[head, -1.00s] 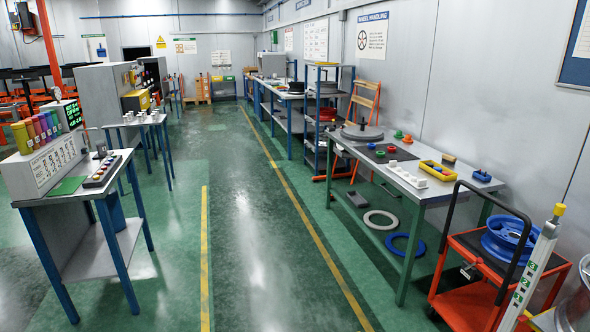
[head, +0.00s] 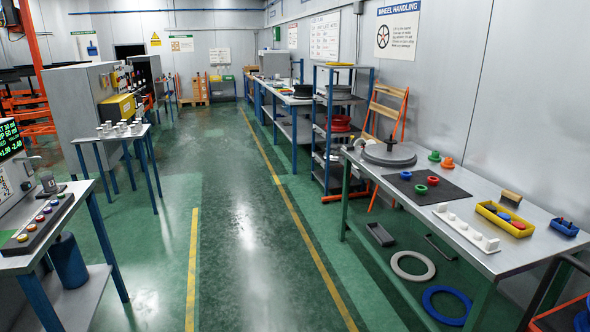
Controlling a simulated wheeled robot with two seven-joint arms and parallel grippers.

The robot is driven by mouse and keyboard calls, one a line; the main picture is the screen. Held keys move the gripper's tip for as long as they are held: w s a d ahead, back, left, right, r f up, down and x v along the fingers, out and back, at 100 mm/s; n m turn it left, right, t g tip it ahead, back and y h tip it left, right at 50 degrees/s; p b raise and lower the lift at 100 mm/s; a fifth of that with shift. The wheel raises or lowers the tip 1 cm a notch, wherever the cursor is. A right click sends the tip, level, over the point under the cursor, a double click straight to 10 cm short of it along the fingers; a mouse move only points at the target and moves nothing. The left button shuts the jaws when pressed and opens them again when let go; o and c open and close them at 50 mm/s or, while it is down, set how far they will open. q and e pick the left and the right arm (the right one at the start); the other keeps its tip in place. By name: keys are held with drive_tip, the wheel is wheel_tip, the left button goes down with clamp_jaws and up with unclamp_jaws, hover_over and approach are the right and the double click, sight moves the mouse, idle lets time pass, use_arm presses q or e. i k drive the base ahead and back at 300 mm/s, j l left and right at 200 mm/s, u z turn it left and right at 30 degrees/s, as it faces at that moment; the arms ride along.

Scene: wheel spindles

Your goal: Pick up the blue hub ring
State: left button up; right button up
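The blue hub ring (head: 447,289) lies flat under the right-hand workbench, near its front leg. It looks like a thick flat ring with an open centre. A grey-white ring (head: 413,254) of similar shape lies just behind it, apart from it. Neither of my grippers shows in the head view.
The workbench (head: 520,220) carries a grey disc, a dark mat with red and green rings, a white peg strip and a yellow bin. A dark tray (head: 380,235) lies below it. An orange cart (head: 562,318) stands at the right edge. The green aisle floor (head: 245,230) is clear.

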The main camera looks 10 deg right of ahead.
sight(406, 176)
drive_tip(key=i+z, duration=0.2)
drive_tip(key=i, duration=0.4)
drive_tip(key=i+j+z, duration=0.15)
drive_tip(key=i, duration=0.45)
drive_tip(key=i+j+z, duration=0.2)
drive_tip(key=i, duration=0.4)
